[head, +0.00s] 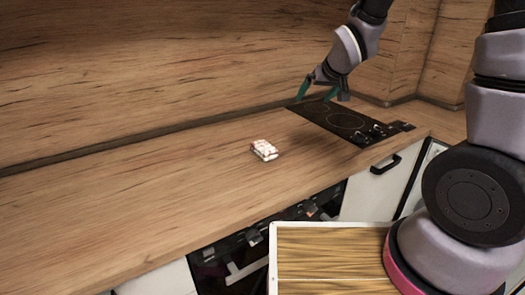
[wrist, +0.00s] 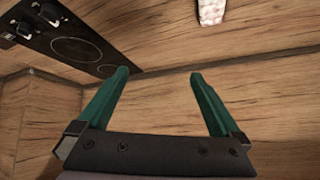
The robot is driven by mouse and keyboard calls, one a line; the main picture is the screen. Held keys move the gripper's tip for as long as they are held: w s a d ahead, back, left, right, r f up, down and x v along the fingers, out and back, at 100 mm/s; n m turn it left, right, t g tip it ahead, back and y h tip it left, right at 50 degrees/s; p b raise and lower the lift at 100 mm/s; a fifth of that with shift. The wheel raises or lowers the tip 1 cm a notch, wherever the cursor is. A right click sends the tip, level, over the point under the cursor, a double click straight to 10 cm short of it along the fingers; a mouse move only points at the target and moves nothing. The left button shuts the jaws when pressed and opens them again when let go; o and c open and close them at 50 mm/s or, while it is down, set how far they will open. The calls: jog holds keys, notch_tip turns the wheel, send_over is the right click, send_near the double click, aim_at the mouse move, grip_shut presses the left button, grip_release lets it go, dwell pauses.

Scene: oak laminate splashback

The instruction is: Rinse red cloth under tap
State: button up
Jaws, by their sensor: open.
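A small folded cloth (head: 264,150), white with reddish patches, lies on the wooden counter (head: 130,205) in the head view. Its edge also shows at the top of the wrist view (wrist: 208,10). My gripper (head: 316,88) has green fingers and hangs above the far left corner of the hob, behind and to the right of the cloth. In the wrist view my gripper (wrist: 160,75) is open, with nothing between its fingers. It is apart from the cloth. No tap or sink is in view.
A black hob (head: 345,122) with knobs is set into the counter at the right. An oven front (head: 260,240) and white cabinets are below. The wooden splashback (head: 150,65) stands behind. The counter left of the cloth is clear.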

aim_at(264, 146)
jog(key=a+f+n, duration=0.1)
jog(key=a+f, duration=0.3)
jog(key=f, duration=0.1)
jog(key=w+a+f+n+y, duration=0.1)
jog(key=a+f+n, duration=0.1)
jog(key=a+f, duration=0.3)
jog(key=w+a+f+n+y, duration=0.1)
jog(key=a+f+n, duration=0.1)
jog(key=a+f, duration=0.2)
notch_tip(264, 146, down, 3)
jog(key=shift+a+f+g, duration=0.1)
jog(key=shift+a+g, duration=0.05)
jog(key=shift+g, duration=0.15)
jog(key=shift+x, duration=2.95)
jog(key=shift+c, duration=0.3)
jog(key=c, duration=1.3)
jog(key=shift+c, duration=0.2)
